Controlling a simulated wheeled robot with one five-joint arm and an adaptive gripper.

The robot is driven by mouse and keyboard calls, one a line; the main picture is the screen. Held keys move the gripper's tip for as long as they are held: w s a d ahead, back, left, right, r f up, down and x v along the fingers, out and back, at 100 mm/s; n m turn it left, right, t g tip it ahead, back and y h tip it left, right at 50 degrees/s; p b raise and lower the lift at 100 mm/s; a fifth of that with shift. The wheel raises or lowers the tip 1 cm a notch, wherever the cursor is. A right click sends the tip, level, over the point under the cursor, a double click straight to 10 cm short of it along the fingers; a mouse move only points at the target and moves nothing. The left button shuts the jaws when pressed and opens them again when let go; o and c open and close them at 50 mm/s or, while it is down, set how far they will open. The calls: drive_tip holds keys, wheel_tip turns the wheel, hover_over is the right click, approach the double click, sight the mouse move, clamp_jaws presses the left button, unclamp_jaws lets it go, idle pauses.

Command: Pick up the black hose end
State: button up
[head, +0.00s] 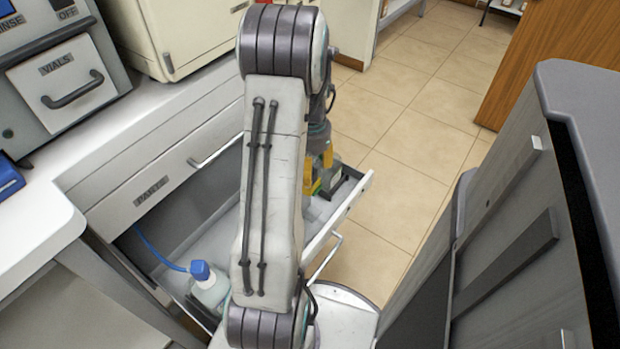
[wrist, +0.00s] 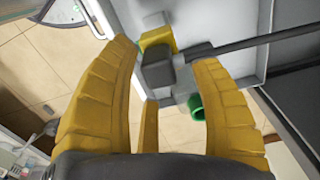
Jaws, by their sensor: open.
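The black hose end (wrist: 158,71) shows in the wrist view as a dark grey block, with a black hose (wrist: 255,42) running from it to the right. My gripper (wrist: 165,56) is open, its yellow fingers spread to the left and right of the hose end; I cannot tell how far in depth it lies from them. In the head view my gripper (head: 318,168) is low over the right part of the open drawer (head: 352,198). My arm hides much of that part, and the hose end is hard to make out there.
A yellow piece (wrist: 156,37) adjoins the hose end, and a green ring-like piece (wrist: 196,106) lies below right of it in the wrist view. A blue-capped bottle (head: 207,284) with a blue hose (head: 158,250) is in the drawer's left part. A grey cabinet (head: 520,200) stands at right.

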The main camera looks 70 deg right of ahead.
drive_tip(key=shift+f, duration=0.85)
drive_tip(key=c, duration=1.1)
drive_tip(key=shift+r, duration=0.1)
drive_tip(key=shift+r, duration=0.2)
clamp_jaws()
wheel_tip(320, 180, up, 4)
drive_tip(key=shift+r+p, duration=0.1)
drive_tip(key=shift+p, duration=0.7)
drive_tip(key=s+a+r+p, duration=0.3)
drive_tip(key=s+r, duration=0.4)
drive_tip(key=s, duration=0.3)
drive_tip(key=shift+s+r+p, duration=0.25)
drive_tip(key=shift+s+p, duration=0.1)
drive_tip(key=shift+p, duration=0.5)
